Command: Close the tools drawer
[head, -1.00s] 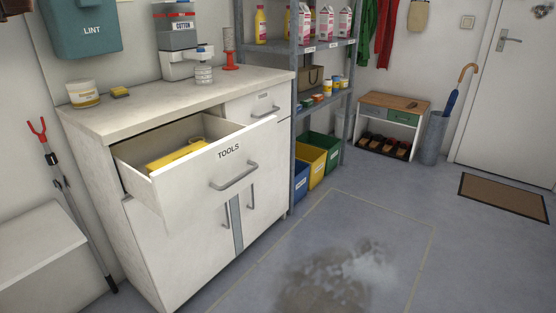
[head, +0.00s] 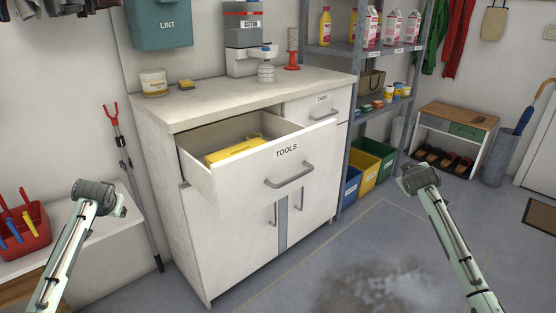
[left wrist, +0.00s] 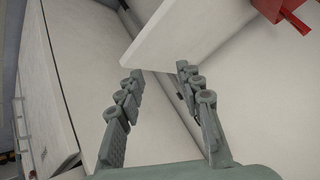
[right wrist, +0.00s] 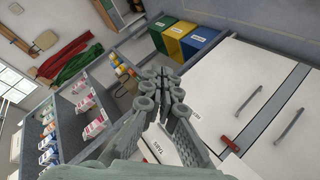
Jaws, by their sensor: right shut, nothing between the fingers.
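The tools drawer (head: 262,169), white with a TOOLS label and a grey bar handle (head: 290,175), is pulled open from the white cabinet (head: 240,235). A yellow item (head: 232,152) lies inside it. My left gripper (head: 106,196) is left of the cabinet, apart from the drawer. In the left wrist view my left gripper (left wrist: 158,76) has its fingers apart, with nothing held. My right gripper (head: 416,178) is to the right of the drawer, apart from it. In the right wrist view my right gripper (right wrist: 164,78) has its fingers together and empty.
A smaller drawer (head: 318,105) beside it is shut. A shelving unit (head: 362,70) and coloured bins (head: 366,171) stand to the right. A white bench with a red tool caddy (head: 28,228) and a reacher stick (head: 135,190) are at left. The floor in front is clear.

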